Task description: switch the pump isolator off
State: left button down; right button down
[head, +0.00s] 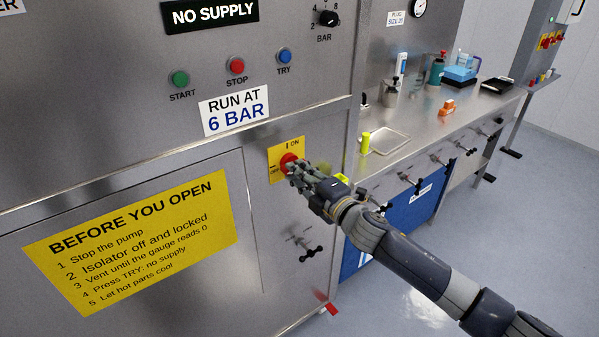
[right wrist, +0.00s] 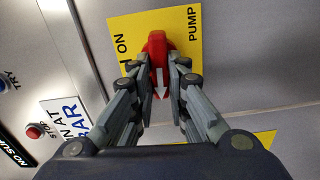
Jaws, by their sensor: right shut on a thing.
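The pump isolator is a yellow plate (head: 275,150) on the steel cabinet front, with ON at its top and OFF at its left. Its red handle (head: 288,161) is partly hidden by my right gripper (head: 297,170) in the head view. In the right wrist view, the red handle (right wrist: 158,55) sits between the two fingers of my right gripper (right wrist: 162,72), which is shut on it. The handle's white arrow points down in that view, which is the plate's left, the OFF side. The OFF label is hidden there. My left gripper is not in view.
Above are START (head: 179,79), STOP (head: 236,65) and TRY (head: 284,56) buttons and a NO SUPPLY sign (head: 209,13). A black handle (head: 311,253) sits below the isolator. A steel bench (head: 440,125) with bottles and a tray stands to the right.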

jog(key=shift+f+n, duration=0.15)
jog(key=shift+n, duration=0.45)
jog(key=c, duration=1.6)
grip_release()
jog(key=shift+o, duration=0.2)
jog(key=shift+s, duration=0.1)
jog(key=v, duration=1.2)
